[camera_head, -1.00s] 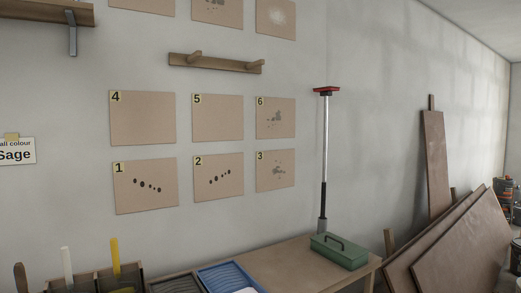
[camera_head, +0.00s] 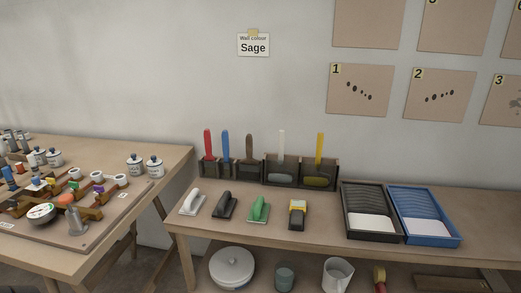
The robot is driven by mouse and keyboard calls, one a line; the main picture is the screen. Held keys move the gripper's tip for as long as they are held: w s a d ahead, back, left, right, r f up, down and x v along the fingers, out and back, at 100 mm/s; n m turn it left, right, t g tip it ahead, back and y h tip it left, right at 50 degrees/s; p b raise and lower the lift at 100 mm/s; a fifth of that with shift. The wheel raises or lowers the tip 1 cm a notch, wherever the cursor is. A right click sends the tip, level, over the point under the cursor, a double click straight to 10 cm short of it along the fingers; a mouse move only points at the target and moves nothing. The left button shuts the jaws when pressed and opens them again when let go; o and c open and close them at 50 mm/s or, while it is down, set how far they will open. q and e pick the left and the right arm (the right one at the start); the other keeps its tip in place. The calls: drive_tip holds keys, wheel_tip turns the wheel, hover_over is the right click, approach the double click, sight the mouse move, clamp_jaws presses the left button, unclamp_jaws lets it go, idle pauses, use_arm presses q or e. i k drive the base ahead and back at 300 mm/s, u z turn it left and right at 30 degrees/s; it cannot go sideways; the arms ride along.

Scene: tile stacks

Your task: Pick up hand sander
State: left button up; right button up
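Several small hand tools lie in a row along the front of the wooden workbench (camera_head: 335,205). From left to right they are a white-handled tool (camera_head: 193,202), a black-handled tool (camera_head: 225,205), a green-handled tool (camera_head: 258,209) and a yellow and black block-shaped tool (camera_head: 298,214). Each is small here, and I cannot tell for certain which is the hand sander. Neither of my grippers is in view.
Behind the row stands a dark rack (camera_head: 262,172) with coloured upright handles. A black tray (camera_head: 370,212) and a blue tray (camera_head: 424,216) lie to the right. A lidded pot (camera_head: 232,267) sits below. A cluttered table (camera_head: 125,203) stands left, with a gap between.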

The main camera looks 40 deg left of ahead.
sight(225, 203)
drive_tip(key=z, duration=0.25)
drive_tip(key=i, duration=1.45)
drive_tip(key=u, duration=0.25)
